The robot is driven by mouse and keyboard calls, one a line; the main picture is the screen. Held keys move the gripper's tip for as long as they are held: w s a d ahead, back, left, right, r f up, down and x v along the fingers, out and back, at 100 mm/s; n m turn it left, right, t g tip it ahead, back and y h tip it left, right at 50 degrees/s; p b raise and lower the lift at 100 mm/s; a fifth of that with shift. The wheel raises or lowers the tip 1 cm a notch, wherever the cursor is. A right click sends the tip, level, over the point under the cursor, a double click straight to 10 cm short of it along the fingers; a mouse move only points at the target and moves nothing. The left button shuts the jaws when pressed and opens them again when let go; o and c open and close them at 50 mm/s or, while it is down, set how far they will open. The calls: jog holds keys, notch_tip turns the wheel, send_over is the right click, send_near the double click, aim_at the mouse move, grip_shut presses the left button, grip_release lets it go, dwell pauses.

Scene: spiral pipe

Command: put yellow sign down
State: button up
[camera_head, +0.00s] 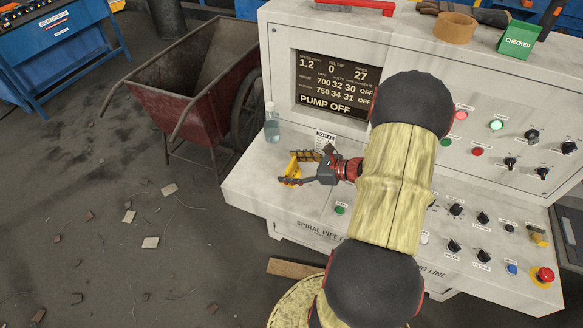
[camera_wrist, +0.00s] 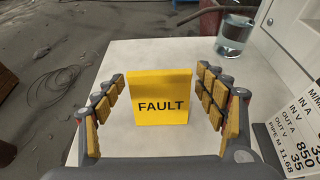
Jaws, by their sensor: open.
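The yellow sign (camera_wrist: 160,97), marked FAULT, stands upright on the pale left end of the console ledge (camera_head: 247,186). In the wrist view it sits between my two spread fingers, with a gap on each side. My gripper (camera_wrist: 162,100) is open around the sign, with its padded fingers apart. In the head view my gripper (camera_head: 292,168) is low over the ledge, and the yellow sign (camera_head: 291,170) is partly hidden by the fingers.
A clear bottle or glass of liquid (camera_head: 271,123) stands on the ledge behind the sign; it also shows in the wrist view (camera_wrist: 234,34). The console display panel (camera_head: 335,82) rises behind. A red wheelbarrow (camera_head: 190,90) stands left of the ledge. Debris lies on the floor.

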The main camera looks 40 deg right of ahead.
jog(key=shift+r, duration=0.3)
jog(key=p+v, duration=0.3)
jog(key=v, duration=0.9)
jog(key=w+a+r+n+g, duration=0.1)
jog(key=a+r+n+g, duration=0.2)
jog(key=a+n, duration=0.3)
jog(key=w+a+r+n+g+y, duration=0.1)
jog(key=a+r+n+g, duration=0.2)
jog(key=a, duration=0.4)
jog(key=w+a+r+n+g, duration=0.1)
jog(key=a+r+n+g, duration=0.15)
jog(key=a+n, duration=0.4)
jog(key=s+a+r+n+t+h, duration=0.1)
jog(key=s+a+r+n+h, duration=0.5)
jog(key=a+r+n, duration=0.5)
jog(key=s+r+n, duration=0.1)
jog(key=n, duration=0.4)
jog(key=shift+s+a+r+t, duration=0.2)
jog(key=shift+a+r+t, duration=0.05)
jog(key=shift+a+t, duration=0.1)
